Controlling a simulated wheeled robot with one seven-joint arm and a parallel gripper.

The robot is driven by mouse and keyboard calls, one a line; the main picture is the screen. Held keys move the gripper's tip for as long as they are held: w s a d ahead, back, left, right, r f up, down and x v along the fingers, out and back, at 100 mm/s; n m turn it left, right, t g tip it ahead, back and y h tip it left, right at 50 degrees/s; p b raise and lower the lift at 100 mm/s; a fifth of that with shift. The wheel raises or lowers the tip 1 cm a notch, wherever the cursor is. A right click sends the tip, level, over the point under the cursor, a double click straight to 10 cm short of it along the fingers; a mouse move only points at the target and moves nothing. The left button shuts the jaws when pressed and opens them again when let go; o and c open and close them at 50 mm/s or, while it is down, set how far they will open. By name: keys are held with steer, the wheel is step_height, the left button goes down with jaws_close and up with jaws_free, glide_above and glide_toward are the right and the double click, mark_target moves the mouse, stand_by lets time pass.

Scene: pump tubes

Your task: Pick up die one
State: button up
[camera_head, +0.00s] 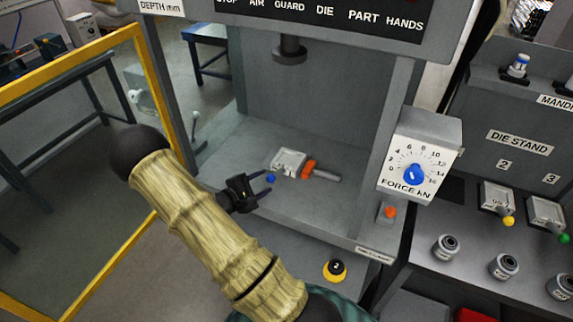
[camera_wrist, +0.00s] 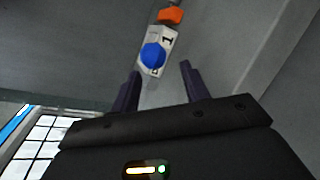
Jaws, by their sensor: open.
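Die one (camera_head: 290,161) is a grey block with a blue ball knob, sitting on the press bed under the ram. An orange part with a grey rod (camera_head: 318,171) adjoins its right side. In the wrist view, die one (camera_wrist: 166,41) shows a label "1", with its blue knob (camera_wrist: 153,56) nearest to me. My gripper (camera_head: 266,185) is just left of and in front of the knob. In the wrist view its two fingers (camera_wrist: 160,82) are apart, with nothing between them, and the knob lies just beyond the tips.
Press uprights stand on both sides, with the ram (camera_head: 289,51) above. A force dial box (camera_head: 420,158) is on the right upright. The die stand (camera_head: 519,150) at right holds dies with yellow and green knobs. A yellow-framed guard (camera_head: 143,75) stands at left.

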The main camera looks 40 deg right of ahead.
mark_target(273, 176)
steer(key=shift+r+p+x, duration=0.2)
steer(key=shift+p+x, duration=0.4)
steer(key=shift+x, duration=2.05)
steer(key=shift+s, duration=0.1)
jaws_close()
steer(key=shift+r, duration=0.15)
